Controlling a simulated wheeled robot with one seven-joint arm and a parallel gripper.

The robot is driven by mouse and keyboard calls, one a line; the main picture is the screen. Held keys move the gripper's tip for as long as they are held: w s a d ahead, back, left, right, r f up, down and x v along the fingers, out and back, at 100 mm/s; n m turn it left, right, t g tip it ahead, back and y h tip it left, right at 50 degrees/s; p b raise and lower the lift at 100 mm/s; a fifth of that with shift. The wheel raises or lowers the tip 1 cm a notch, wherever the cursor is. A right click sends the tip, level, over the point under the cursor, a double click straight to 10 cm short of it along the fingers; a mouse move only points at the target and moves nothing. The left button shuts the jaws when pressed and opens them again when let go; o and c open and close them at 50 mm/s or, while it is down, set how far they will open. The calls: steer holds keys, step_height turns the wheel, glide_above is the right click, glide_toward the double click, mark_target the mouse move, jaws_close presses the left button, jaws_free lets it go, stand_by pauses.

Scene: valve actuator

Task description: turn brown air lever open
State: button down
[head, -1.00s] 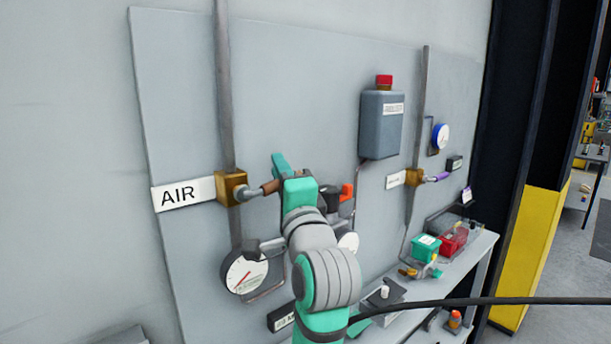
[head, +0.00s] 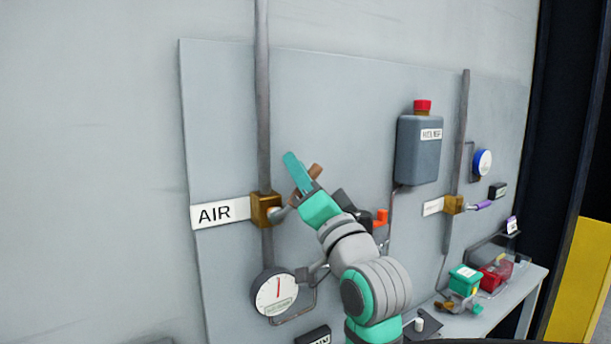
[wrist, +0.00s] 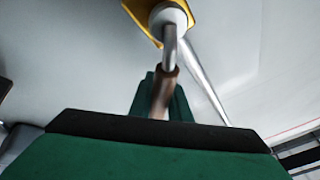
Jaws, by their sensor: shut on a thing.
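The brown air lever (head: 315,170) extends up and to the right from the brass valve (head: 262,209) beside the AIR label (head: 222,212). My gripper (head: 303,178) is shut on the lever's brown grip, and one teal finger shows on its left side. In the wrist view the brown grip (wrist: 163,92) runs between my fingers, and its grey shank leads up to the white valve hub (wrist: 168,18). My gripper partly hides the grip in both views. The round gauge (head: 275,293) below the valve has its red needle pointing nearly straight up.
A vertical pipe (head: 263,100) runs above the valve. To the right are a grey tank (head: 419,150) with a red cap, a second brass valve with a purple lever (head: 483,204), and a blue-rimmed gauge (head: 482,162). A shelf below holds a green box (head: 465,279).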

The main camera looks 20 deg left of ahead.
steer(key=shift+s+a+n+g, duration=0.15)
steer(key=shift+a+n+g, duration=0.05)
steer(key=shift+n+g, duration=0.25)
steer(key=c, duration=1.7)
jaws_free()
steer(key=shift+a, duration=0.1)
steer(key=shift+o, duration=0.2)
steer(key=shift+y, duration=0.3)
steer(key=shift+d, duration=0.2)
